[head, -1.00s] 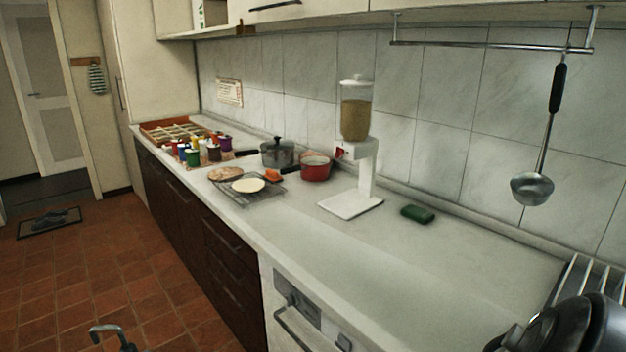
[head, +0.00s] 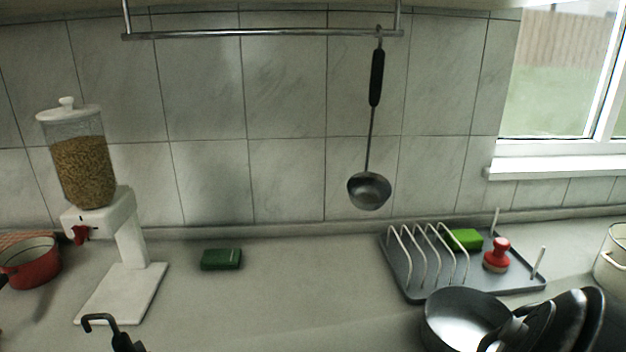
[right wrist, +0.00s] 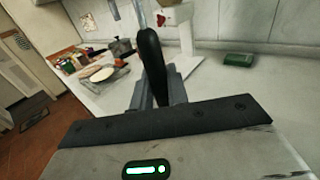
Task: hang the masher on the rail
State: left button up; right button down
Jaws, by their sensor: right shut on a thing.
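The steel rail (head: 262,33) runs along the tiled wall under the cupboard. A ladle with a black handle (head: 376,78) hangs by its hook near the rail's right end. The rest of the rail is bare. The masher shows only by its hooked top and black handle (head: 122,342), upright at the bottom left of the head view, below the rail and in front of the dispenser. My left gripper is out of view.
A cereal dispenser (head: 83,165) stands at the left beside a red pot (head: 30,264). A green sponge (head: 221,259) lies mid-counter. A dish rack (head: 410,285) and dark pans (head: 465,318) are at the right. The counter below the rail is mostly clear.

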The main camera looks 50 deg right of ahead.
jog(key=w+d+r+m+g+h, duration=0.1)
jog(key=w+d+r+m+h, duration=0.25)
jog(key=r, duration=0.25)
jog(key=w+d+r+m+g+h+b, duration=0.1)
jog(key=w+d+r+m+g+h, duration=0.1)
jog(key=d+r+h, duration=0.4)
jog(key=w+d+r+m+g+h, duration=0.1)
jog(key=w+d+r+m+h, duration=0.15)
jog(key=r, duration=0.45)
pick_arm(q)
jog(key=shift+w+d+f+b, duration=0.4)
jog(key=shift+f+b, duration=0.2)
jog(key=shift+b, duration=0.1)
pick_arm(e)
jog(key=s+d+r+m+g+h, duration=0.2)
jog(key=d+r+m+g, duration=0.3)
jog(key=d+g, duration=0.3)
jog(key=s+d+r+m+g+h, duration=0.3)
jog(key=d+r+m+g+h, duration=0.1)
jog(key=d+r+m+g, duration=0.2)
jog(key=d+m+g, duration=0.1)
jog(key=d+g, duration=0.1)
jog(key=d, duration=0.1)
jog(key=shift+s+d+r+g, duration=0.15)
jog(key=shift+d+r+g, duration=0.05)
jog(key=shift+d+g, duration=0.1)
